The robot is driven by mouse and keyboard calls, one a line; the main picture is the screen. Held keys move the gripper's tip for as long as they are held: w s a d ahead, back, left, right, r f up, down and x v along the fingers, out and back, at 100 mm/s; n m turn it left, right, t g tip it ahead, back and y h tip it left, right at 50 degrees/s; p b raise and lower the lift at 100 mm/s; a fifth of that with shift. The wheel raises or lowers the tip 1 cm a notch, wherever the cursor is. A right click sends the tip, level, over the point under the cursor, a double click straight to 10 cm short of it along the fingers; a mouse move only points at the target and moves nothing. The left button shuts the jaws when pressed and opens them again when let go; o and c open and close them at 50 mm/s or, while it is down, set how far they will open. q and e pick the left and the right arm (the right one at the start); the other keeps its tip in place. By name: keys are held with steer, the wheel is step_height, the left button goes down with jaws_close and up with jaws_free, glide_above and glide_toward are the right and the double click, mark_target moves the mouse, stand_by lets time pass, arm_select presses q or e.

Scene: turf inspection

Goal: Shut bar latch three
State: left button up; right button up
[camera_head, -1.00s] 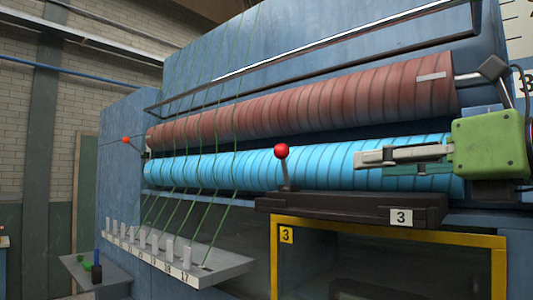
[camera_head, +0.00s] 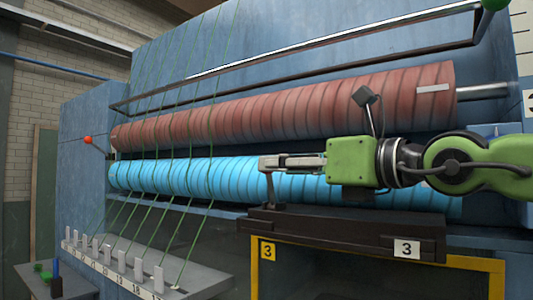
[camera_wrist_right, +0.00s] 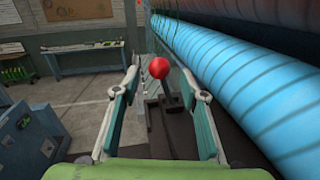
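Bar latch three is a dark bar (camera_head: 335,224) with a white "3" label, below the blue roller in the head view. Its lever (camera_head: 268,192) stands up near the bar's left end, and its knob is hidden behind my right gripper (camera_head: 264,165). In the right wrist view the red knob (camera_wrist_right: 158,68) shows between the two fingertips of my right gripper (camera_wrist_right: 160,80). The fingers are open, with gaps beside the knob. The lever and dark bar (camera_wrist_right: 173,125) show below it. My left gripper is in neither view.
The blue roller (camera_head: 220,178) runs close behind the bar, with a red-brown roller (camera_head: 290,105) above. A yellow frame (camera_head: 380,255) marked 3 lies beneath. Green cords run down to a numbered shelf (camera_head: 120,270) at left. Another red-knobbed lever (camera_head: 88,140) is at the far left.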

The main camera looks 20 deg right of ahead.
mark_target(269, 185)
steer(key=shift+p+x, duration=0.7)
steer(key=shift+x, duration=1.65)
steer(key=shift+s+r, duration=0.1)
jaws_close()
